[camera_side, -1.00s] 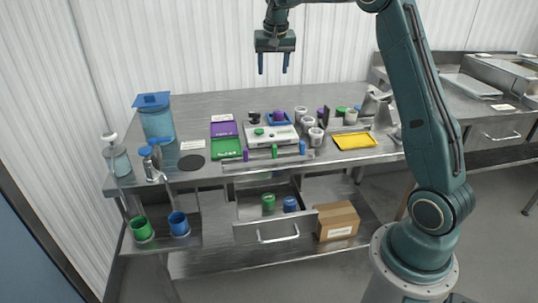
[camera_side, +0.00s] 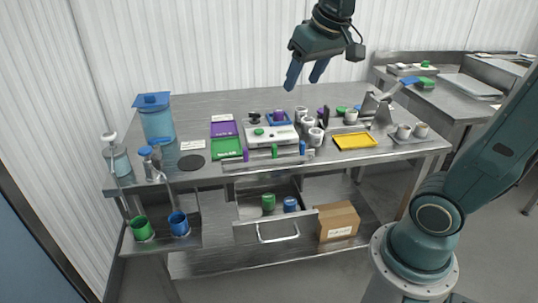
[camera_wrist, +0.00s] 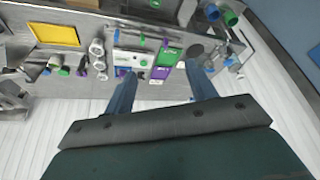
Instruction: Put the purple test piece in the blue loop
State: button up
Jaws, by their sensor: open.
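A purple piece (camera_side: 278,115) stands upright on or within a flat blue square (camera_side: 287,122) behind the white scale; I cannot tell whether this square is the loop. A small purple cylinder (camera_side: 246,155) stands at the table's front rail, beside a green one (camera_side: 275,151) and a blue one (camera_side: 302,148). Another purple item (camera_side: 321,111) is partly hidden behind the white cups. My gripper (camera_side: 304,79) is open and empty, high above the back of the table. In the wrist view its fingers (camera_wrist: 161,70) hang apart over the table.
The white scale (camera_side: 258,136) carries a green knob. Purple (camera_side: 224,129) and green (camera_side: 227,148) trays lie left of it, a yellow tray (camera_side: 355,141) right. White cups (camera_side: 316,137) stand between. An open drawer (camera_side: 266,225) juts out below.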

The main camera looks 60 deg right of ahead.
jog(key=s+a+f+n+t+y, duration=0.1)
jog(key=s+a+f+n, duration=0.2)
jog(key=s, duration=0.9)
jog(key=shift+s+a+f, duration=0.3)
jog(key=shift+a+f, duration=1.1)
jog(key=shift+f, duration=0.15)
